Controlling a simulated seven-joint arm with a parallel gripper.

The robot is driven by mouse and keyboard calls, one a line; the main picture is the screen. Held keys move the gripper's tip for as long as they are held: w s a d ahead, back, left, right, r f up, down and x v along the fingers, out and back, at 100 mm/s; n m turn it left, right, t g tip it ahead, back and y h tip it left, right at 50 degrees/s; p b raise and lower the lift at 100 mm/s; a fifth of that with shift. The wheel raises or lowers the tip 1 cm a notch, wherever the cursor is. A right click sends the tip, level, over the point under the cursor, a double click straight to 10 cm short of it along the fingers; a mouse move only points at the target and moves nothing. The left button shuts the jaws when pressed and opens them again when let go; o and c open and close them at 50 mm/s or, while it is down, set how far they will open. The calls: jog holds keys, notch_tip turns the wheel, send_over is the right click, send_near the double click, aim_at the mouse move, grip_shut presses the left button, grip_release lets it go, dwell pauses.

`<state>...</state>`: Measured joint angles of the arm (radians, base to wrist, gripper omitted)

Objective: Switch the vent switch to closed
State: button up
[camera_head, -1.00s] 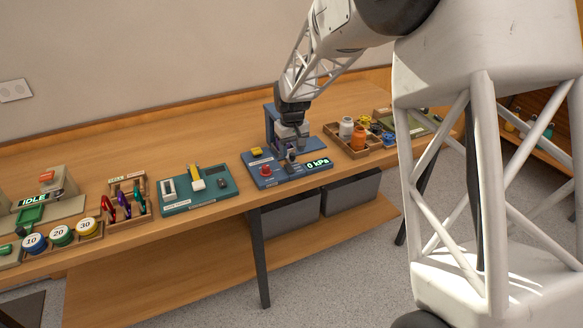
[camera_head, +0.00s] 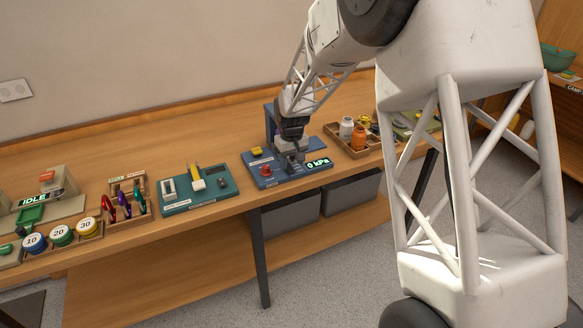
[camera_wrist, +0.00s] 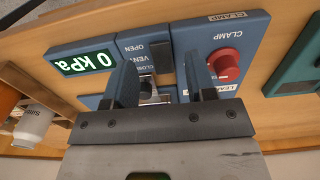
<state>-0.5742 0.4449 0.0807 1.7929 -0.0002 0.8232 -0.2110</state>
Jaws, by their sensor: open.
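The blue clamp-and-vent station (camera_head: 262,183) stands near the front edge of the wooden bench. In the wrist view its vent panel (camera_wrist: 133,46) carries the labels OPEN, VENT and CLOSED. The vent switch (camera_wrist: 147,87) is a small dark lever on a metallic base, partly hidden by my fingers; I cannot tell which way it is set. My gripper (camera_wrist: 160,68) is open and empty, with one finger on each side of the switch; contact cannot be told. In the head view my gripper (camera_head: 291,152) is low over the station and hides the switch.
A red knob (camera_wrist: 224,64) labelled CLAMP and a 0 kPa display (camera_wrist: 85,63) flank the vent panel. A wooden tray with bottles (camera_head: 359,138) stands right of the station. A teal device (camera_head: 205,197) stands to the left, with a bare bench gap between.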

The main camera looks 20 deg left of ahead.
aim_at(289, 168)
jog(key=shift+f, duration=1.5)
